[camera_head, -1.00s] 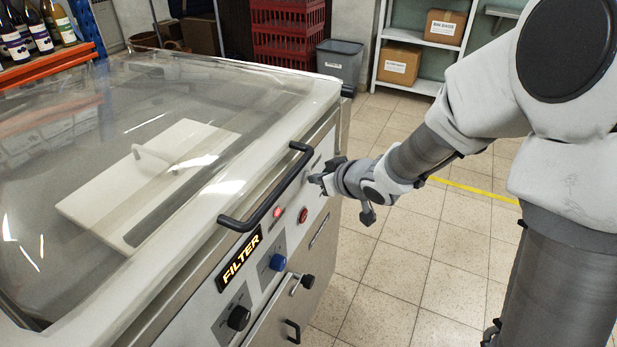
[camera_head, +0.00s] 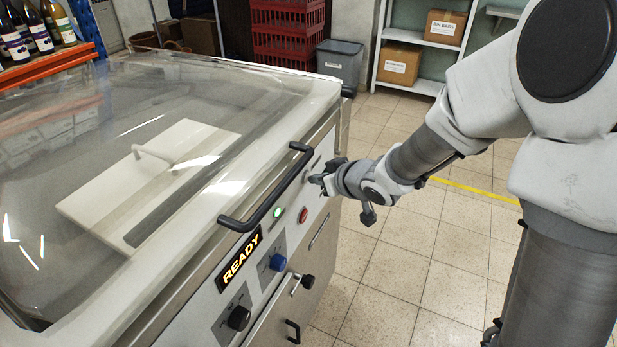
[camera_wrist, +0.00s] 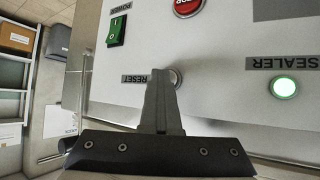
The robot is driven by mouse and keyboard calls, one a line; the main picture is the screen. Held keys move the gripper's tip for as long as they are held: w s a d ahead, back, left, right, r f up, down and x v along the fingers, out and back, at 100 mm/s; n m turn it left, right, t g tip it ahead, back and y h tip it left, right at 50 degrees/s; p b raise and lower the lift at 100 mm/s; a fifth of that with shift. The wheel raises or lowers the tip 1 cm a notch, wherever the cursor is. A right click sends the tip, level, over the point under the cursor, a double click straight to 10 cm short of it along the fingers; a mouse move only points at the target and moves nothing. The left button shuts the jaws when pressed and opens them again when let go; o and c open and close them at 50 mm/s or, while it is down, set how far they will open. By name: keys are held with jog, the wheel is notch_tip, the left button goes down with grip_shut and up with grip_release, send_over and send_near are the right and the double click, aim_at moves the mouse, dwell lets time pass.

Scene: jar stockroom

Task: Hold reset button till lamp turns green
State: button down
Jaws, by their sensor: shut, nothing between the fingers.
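The machine's front panel (camera_head: 312,199) faces my arm. In the wrist view my gripper (camera_wrist: 160,75) is shut and empty, its fingertips over the round metal reset button (camera_wrist: 177,77) beside the RESET label (camera_wrist: 134,79). The fingers cover most of the button, so I cannot tell how far it is pressed. The lamp glows green in the head view (camera_head: 278,213) and in the wrist view (camera_wrist: 284,88), near the SEALER label. The display (camera_head: 241,259) reads READY. My gripper (camera_head: 318,180) also meets the panel in the head view.
A red stop button (camera_head: 303,215) and a blue knob (camera_head: 278,262) are on the same panel. A green power switch (camera_wrist: 117,31) is close to my fingers. A black handle (camera_head: 268,190) juts from the clear lid. The tiled floor to the right is open.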

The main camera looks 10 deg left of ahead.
jog(key=shift+s+d+p, duration=0.3)
jog(key=shift+d+p, duration=0.05)
jog(key=shift+d, duration=0.4)
jog(key=shift+d, duration=0.1)
jog(key=shift+s+d+p, duration=0.3)
jog(key=shift+d+p, duration=0.1)
jog(key=shift+d, duration=0.35)
jog(key=shift+s+d+p, duration=0.25)
jog(key=shift+d+p, duration=0.1)
jog(key=shift+d, duration=0.4)
jog(key=shift+s+d+p, duration=0.3)
jog(key=shift+d+p, duration=0.1)
jog(key=shift+d, duration=0.35)
